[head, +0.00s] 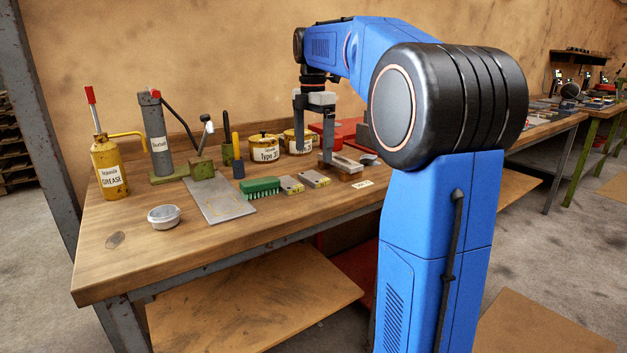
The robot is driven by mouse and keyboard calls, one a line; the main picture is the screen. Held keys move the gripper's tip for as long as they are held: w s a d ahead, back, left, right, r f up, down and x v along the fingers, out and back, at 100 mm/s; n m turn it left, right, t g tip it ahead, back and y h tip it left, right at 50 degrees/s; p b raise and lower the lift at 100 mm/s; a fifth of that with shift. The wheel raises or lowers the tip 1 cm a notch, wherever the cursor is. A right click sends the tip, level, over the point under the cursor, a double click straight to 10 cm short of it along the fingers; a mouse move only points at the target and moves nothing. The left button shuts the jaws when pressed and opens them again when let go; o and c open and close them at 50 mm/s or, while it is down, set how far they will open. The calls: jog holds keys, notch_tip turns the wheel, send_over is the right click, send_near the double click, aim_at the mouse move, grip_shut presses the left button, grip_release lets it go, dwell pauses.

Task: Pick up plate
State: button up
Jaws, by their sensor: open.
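A flat grey metal plate (219,198) lies on the workbench, left of the middle, with faint markings on its face. Its far edge is near a grey and green tool, and a green brush is at its right side. My gripper (313,156) points down over the bench to the right of the plate, its two fingers apart. I see nothing between the fingers. One fingertip is close to a wooden block with a metal piece on it (345,168); I cannot tell whether they touch.
The workbench (130,258) also holds a yellow grease can (108,170), a hydraulic jack (158,135), a small round dish (164,216), the green brush (260,188), two small grey blocks (291,185) and yellow tins (264,148). The bench's front left is mostly clear.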

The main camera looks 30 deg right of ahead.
aim_at(314, 176)
jog(key=shift+s+f, duration=0.2)
jog(key=shift+f, duration=3.4)
jog(key=shift+c, duration=0.7)
jog(key=c, duration=1.5)
